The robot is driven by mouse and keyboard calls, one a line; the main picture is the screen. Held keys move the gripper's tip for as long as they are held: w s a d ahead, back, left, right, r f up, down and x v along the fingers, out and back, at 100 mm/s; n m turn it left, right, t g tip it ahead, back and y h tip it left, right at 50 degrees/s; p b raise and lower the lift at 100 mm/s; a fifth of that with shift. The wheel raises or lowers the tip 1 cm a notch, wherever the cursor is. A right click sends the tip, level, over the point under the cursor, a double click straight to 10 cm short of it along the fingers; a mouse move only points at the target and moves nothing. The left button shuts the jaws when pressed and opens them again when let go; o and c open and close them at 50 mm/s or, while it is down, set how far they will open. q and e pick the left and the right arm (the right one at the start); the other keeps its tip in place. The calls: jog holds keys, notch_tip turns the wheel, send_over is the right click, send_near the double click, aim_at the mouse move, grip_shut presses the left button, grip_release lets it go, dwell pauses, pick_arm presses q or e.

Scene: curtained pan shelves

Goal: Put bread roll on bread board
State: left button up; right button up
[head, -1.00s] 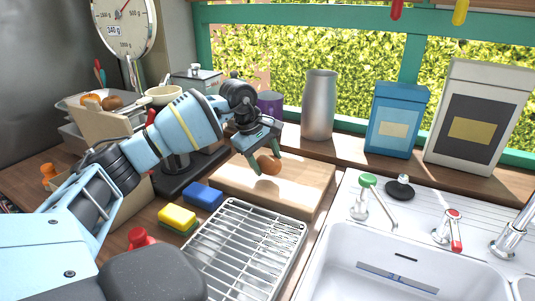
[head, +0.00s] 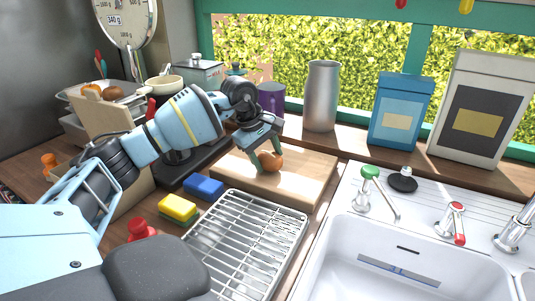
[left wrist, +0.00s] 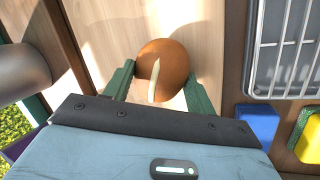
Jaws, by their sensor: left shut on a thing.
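The bread roll (head: 271,162) is round and brown. It is between the green fingers of my left gripper (head: 268,160), which is shut on it. The roll is over the middle-left part of the wooden bread board (head: 312,172), low at its surface; I cannot tell for sure whether it touches. In the left wrist view the roll (left wrist: 170,62) sits between the two fingertips (left wrist: 160,85), with the pale board (left wrist: 110,30) behind it. My right gripper is not in view.
A wire rack (head: 240,245) and blue (head: 204,188) and yellow (head: 178,208) sponges lie in front of the board. A silver vase (head: 321,95) and purple mug (head: 271,97) stand behind. The sink (head: 400,255) is at right. The board's right half is bare.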

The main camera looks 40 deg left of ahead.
pick_arm(q)
jog(key=shift+f, duration=0.25)
dwell(0.4)
jog(key=o, duration=1.1)
jog(key=shift+c, duration=0.2)
jog(key=v, duration=0.8)
jog(key=shift+c, duration=0.2)
grip_shut()
dwell(0.7)
